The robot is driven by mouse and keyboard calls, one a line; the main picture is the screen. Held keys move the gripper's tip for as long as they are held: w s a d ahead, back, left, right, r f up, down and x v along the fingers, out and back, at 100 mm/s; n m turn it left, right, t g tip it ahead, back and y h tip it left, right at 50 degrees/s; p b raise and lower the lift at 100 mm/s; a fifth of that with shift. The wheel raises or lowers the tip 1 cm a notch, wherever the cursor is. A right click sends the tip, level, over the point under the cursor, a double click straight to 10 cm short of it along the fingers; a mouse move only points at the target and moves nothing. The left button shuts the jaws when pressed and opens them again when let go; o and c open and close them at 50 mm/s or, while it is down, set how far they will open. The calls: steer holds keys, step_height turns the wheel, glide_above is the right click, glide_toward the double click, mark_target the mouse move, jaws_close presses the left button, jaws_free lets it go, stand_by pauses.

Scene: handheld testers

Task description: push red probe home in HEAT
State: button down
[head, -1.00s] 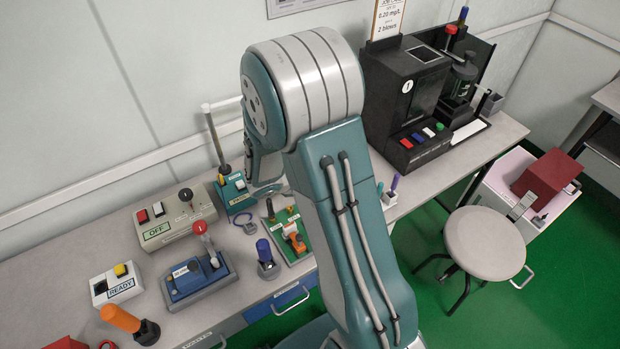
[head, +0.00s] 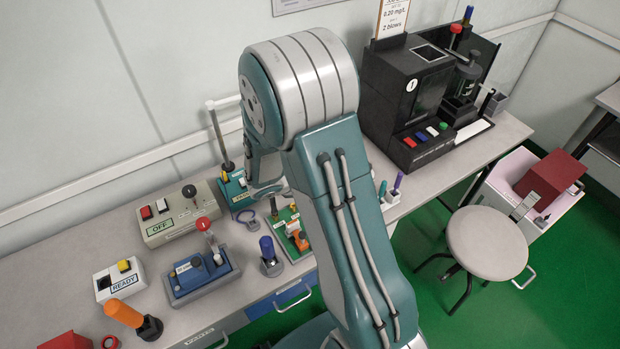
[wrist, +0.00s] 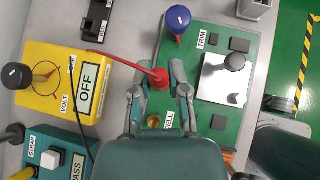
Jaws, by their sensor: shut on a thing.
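The red probe (wrist: 160,77) shows in the wrist view as a round red top, with a red lead running from it to the upper left. My gripper (wrist: 163,88) is shut on it, one finger on each side, over the green board (wrist: 205,132). The probe's lower end is hidden under its top, so I cannot tell how deep it sits. A brass socket (wrist: 153,122) shows just below, near a label partly covered by my gripper. I cannot read a HEAT label in any view.
A blue knob (wrist: 178,17) stands above the probe on the green board. A yellow box (wrist: 65,88) marked OFF lies to the left, a teal box (wrist: 60,150) below it. A white plate with a grey knob (wrist: 234,62) is on the right.

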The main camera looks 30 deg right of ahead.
steer(key=shift+f, duration=0.85)
steer(key=c, duration=0.5)
jaws_free()
steer(key=shift+c, duration=0.2)
steer(key=shift+r, duration=0.1)
steer(key=v, duration=1.2)
